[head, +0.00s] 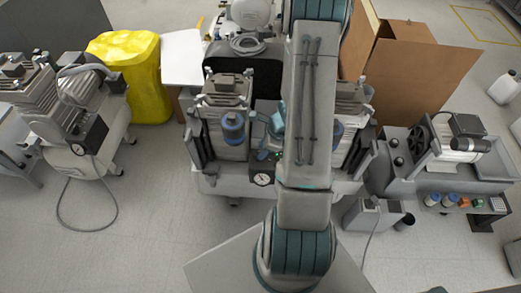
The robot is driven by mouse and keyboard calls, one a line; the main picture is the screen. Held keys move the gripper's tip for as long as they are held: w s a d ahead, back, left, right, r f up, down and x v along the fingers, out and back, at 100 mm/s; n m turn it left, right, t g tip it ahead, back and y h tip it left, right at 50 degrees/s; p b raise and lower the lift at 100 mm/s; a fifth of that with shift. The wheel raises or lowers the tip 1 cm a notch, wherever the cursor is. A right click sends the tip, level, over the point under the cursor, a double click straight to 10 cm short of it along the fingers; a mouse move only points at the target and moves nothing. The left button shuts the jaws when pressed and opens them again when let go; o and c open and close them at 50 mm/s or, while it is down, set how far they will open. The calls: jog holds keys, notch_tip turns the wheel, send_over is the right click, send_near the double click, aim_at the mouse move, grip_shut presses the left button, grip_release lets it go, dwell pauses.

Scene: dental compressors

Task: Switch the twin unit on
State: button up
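The twin unit (228,147) stands in the middle of the head view, with two grey compressor heads side by side on a pale wheeled base. A blue canister is on the front of its left head. A round gauge (262,179) is at its front centre. My arm crosses in front and hides much of the right head (350,100). My gripper (271,150) seems to be the small grey and teal part just left of the arm, between the heads and above the gauge. Its fingers are too small and covered to read. I cannot make out the switch or any contact.
Another compressor (75,150) with a trailing hose stands at left, beside a yellow bag (130,75). A cardboard box (425,75) is behind at right. A grey bench (400,185) with a motor is at right. The floor (150,225) at front left is largely clear.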

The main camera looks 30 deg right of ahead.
jog(key=p+v, duration=0.3)
jog(key=v, duration=0.8)
jog(key=a+r+n+p, duration=0.3)
jog(key=a+r+n, duration=0.3)
jog(key=r, duration=0.4)
jog(key=a+r+n+p, duration=0.3)
jog(key=a+r+n, duration=0.25)
jog(key=r, duration=0.35)
jog(key=s+a+r+n+h+p, duration=0.1)
jog(key=s+a+r+n+p, duration=0.1)
jog(key=s+r+n, duration=0.2)
jog(key=s+a+r+n+h+p, duration=0.2)
jog(key=s+r+n, duration=0.3)
jog(key=r+n, duration=0.4)
notch_tip(320, 180, up, 3)
jog(key=shift+s+a+f+h+p, duration=0.15)
jog(key=shift+s+a+h+p, duration=0.15)
jog(key=shift+a+p, duration=0.45)
